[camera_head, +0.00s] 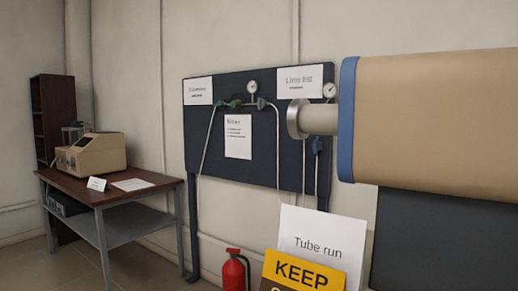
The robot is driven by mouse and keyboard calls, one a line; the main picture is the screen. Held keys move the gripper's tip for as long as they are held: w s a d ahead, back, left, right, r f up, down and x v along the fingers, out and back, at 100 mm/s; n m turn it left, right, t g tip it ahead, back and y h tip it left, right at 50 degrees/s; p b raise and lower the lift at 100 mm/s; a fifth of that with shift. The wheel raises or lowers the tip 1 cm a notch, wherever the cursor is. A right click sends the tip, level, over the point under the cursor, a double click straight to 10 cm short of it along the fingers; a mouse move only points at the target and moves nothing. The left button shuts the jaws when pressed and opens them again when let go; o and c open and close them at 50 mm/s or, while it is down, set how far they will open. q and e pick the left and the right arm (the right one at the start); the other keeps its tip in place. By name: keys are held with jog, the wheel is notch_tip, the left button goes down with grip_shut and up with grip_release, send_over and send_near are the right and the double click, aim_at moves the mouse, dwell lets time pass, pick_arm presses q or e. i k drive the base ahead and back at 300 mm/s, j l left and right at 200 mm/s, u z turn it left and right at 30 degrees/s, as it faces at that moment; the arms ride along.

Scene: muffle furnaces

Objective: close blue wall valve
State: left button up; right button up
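A small blue valve handle (317,145) shows on the right part of a dark wall panel (262,166), on a thin pipe below the right pressure gauge (330,90). It is small in the picture, and I cannot tell whether it is open or closed. A metal flange (298,118) in front covers part of the panel beside it. A green valve handle (236,103) sits further left on the same panel, near another gauge (253,88). Neither of my grippers is in view.
A large tan cylinder (440,120) with a blue end ring fills the right side, in front of the panel. Below stand a "Tube run" sign (322,240), a yellow KEEP sign (300,272) and a red extinguisher (234,272). A table (125,190) stands left; floor before it is clear.

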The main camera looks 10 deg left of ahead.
aim_at(316, 147)
jog(key=u, duration=0.85)
jog(key=j+u, duration=0.1)
jog(key=u, duration=0.35)
jog(key=i+u, duration=0.15)
jog(key=u, duration=0.75)
jog(key=i+z, duration=0.15)
jog(key=i, duration=0.55)
jog(key=i+j+z, duration=0.15)
jog(key=i, duration=0.5)
jog(key=i+z, duration=0.5)
jog(key=i+j+z, duration=0.1)
jog(key=i+z, duration=0.35)
jog(key=i+l+z, duration=0.1)
jog(key=i+z, duration=0.35)
jog(key=i, duration=0.15)
jog(key=i+j+z, duration=0.15)
jog(key=i+z, duration=0.25)
jog(key=i, duration=0.2)
jog(key=i+z, duration=0.3)
jog(key=i, duration=0.3)
jog(key=i+j+z, duration=0.25)
jog(key=i, duration=0.35)
jog(key=l, duration=0.1)
